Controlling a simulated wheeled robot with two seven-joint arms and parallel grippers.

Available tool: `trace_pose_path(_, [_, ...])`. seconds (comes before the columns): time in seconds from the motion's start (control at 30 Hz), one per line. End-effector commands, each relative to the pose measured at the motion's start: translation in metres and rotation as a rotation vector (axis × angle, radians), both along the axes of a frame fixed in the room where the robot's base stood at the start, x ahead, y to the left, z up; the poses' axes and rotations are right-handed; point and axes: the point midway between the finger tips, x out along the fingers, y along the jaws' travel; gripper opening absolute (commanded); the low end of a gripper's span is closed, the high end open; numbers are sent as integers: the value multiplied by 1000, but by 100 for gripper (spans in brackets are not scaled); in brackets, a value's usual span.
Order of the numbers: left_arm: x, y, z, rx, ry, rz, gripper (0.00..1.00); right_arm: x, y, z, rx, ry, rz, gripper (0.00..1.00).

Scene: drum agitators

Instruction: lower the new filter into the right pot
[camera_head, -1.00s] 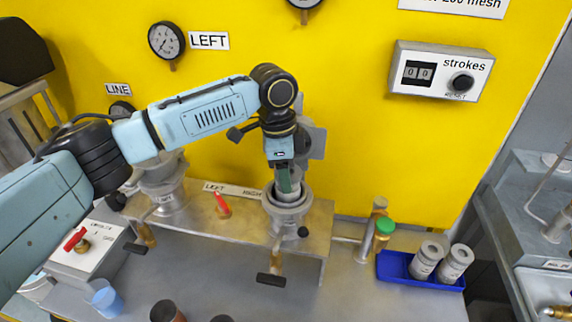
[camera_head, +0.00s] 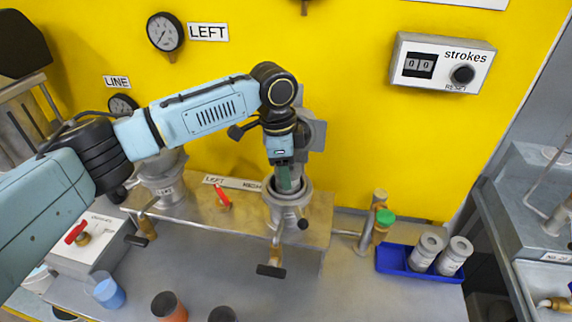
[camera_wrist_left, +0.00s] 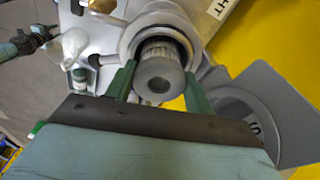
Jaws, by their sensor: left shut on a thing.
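The right pot (camera_head: 288,211) stands open on the metal bench in the head view; its round mouth (camera_wrist_left: 128,42) shows in the wrist view. My left gripper (camera_head: 286,188) points down at this mouth, with its green fingers at the rim. In the wrist view the left gripper (camera_wrist_left: 159,82) is shut on the new filter, a grey cylinder (camera_wrist_left: 158,79) with a ribbed side and a round end cap. The filter lines up with the mouth and seems partly inside; its depth cannot be told. The filter is hidden in the head view. My right gripper is not in view.
A grey lid-like plate (camera_head: 316,133) stands behind the right pot, close to my wrist. The left pot (camera_head: 166,187) is to the left. A blue tray (camera_head: 393,262) with two grey cylinders (camera_head: 426,252) lies to the right. Cups (camera_head: 109,292) stand in front.

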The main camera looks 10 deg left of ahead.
Motion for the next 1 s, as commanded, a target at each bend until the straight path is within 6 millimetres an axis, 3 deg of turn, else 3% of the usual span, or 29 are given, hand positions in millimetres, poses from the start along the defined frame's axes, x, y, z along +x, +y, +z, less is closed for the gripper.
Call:
trace_pose_path(0.87, [0, 0, -13, -1, -1, -1, 17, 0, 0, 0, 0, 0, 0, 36])
trace_pose_path(0.9, [0, 0, -13, 0, -1, -1, 54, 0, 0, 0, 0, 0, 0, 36])
trace_pose_path(1.0, [0, 0, -13, 0, -1, -1, 67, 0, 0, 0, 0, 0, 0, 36])
